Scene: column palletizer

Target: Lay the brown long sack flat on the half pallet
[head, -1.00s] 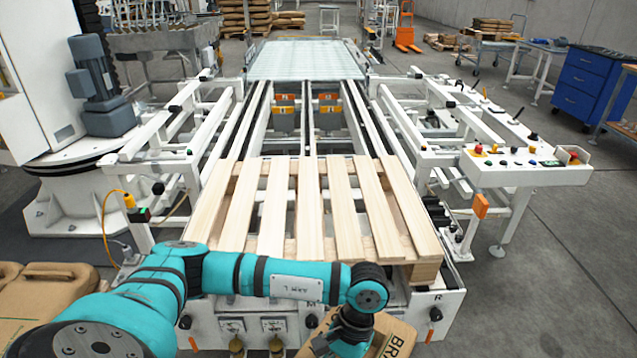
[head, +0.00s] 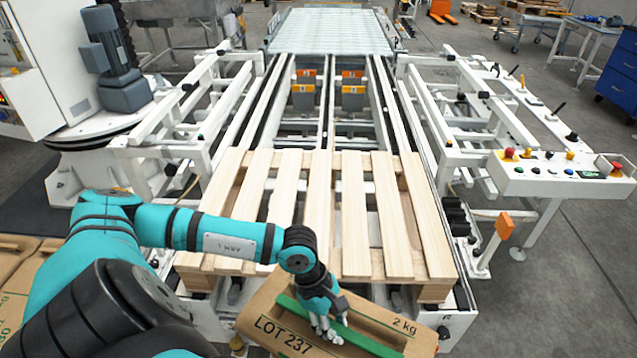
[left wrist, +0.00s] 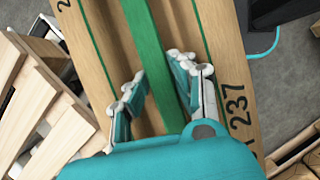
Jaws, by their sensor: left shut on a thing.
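The brown long sack (head: 272,318) is at the bottom of the head view, marked LOT 237 and 2 kg, with a green band along it. My left gripper (head: 328,322) is shut on it at the band. In the left wrist view the fingers (left wrist: 158,82) lie on both sides of the band, against the sack (left wrist: 100,45); the fingertip contact is partly hidden. The half pallet (head: 318,200), bare pale wood slats, lies just beyond the sack on the conveyor. Its slats also show at the left of the left wrist view (left wrist: 38,98). My right gripper is out of view.
More brown sacks (head: 20,262) lie at the left edge. The white conveyor frame (head: 440,120) runs away behind the pallet. A control panel (head: 560,178) with buttons stands to the right. The pallet's top is clear.

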